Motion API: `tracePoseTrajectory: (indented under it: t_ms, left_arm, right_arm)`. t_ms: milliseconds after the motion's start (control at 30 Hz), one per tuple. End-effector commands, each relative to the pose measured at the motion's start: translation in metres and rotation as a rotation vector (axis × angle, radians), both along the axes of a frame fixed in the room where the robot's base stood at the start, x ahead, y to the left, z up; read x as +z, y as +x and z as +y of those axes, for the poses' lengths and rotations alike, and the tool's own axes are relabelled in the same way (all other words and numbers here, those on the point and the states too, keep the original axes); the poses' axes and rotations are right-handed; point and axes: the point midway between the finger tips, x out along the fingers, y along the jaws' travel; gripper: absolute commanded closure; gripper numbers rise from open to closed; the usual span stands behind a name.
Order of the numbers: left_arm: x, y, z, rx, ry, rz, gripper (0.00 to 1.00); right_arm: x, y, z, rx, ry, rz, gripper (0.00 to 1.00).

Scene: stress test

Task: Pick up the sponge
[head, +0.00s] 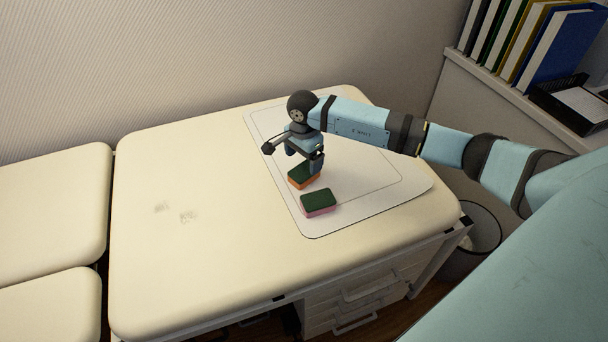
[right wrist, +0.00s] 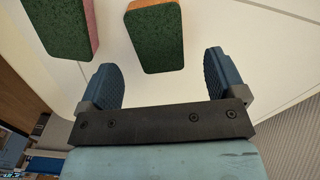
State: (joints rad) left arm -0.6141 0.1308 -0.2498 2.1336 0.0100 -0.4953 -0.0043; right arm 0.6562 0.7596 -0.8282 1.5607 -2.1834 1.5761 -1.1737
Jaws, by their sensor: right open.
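Two sponges lie on a white mat (head: 360,195) on the padded bench. One sponge (head: 301,178) has a dark green top and orange sides and sits under my right gripper (head: 304,162). The other sponge (head: 319,203) is green with pink sides and lies nearer the front, apart from the first. In the right wrist view the orange-sided sponge (right wrist: 157,38) is ahead of the open fingers, between their lines, and the pink-sided sponge (right wrist: 62,24) is to the left. My right gripper (right wrist: 160,80) is open and empty. My left gripper is not in view.
The cream padded bench (head: 190,220) has clear room left of the mat. A shelf with books (head: 540,40) and a black paper tray (head: 575,100) stands at the back right. A waste bin (head: 475,240) and drawers (head: 355,290) are below the bench edge.

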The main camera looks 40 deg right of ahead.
Motion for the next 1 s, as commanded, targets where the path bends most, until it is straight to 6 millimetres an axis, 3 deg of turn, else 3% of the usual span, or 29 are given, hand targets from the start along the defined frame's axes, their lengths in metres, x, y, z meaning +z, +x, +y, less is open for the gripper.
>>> tracePoseTrajectory:
  t_ms: [400, 633, 667, 867, 900, 1000]
  left_arm:
    - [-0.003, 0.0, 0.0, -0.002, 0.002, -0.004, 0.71]
    - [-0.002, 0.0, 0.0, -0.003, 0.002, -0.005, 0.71]
    - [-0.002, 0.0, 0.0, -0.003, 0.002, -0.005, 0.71]
    - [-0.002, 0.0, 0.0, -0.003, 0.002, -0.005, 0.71]
    - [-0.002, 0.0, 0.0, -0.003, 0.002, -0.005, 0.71]
    - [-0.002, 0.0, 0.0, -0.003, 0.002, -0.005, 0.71]
  right_arm:
    - [-0.049, -0.002, 0.0, -0.002, 0.002, 0.001, 0.11]
    - [-0.052, -0.002, -0.001, -0.001, 0.0, 0.0, 0.11]
    - [-0.052, -0.002, -0.001, -0.001, 0.0, 0.0, 0.13]
    - [-0.052, -0.002, -0.001, -0.001, 0.0, 0.0, 0.59]
    - [-0.052, -0.002, -0.001, -0.001, 0.0, 0.0, 0.63]
    - [-0.052, -0.002, -0.001, -0.001, 0.0, 0.0, 0.63]
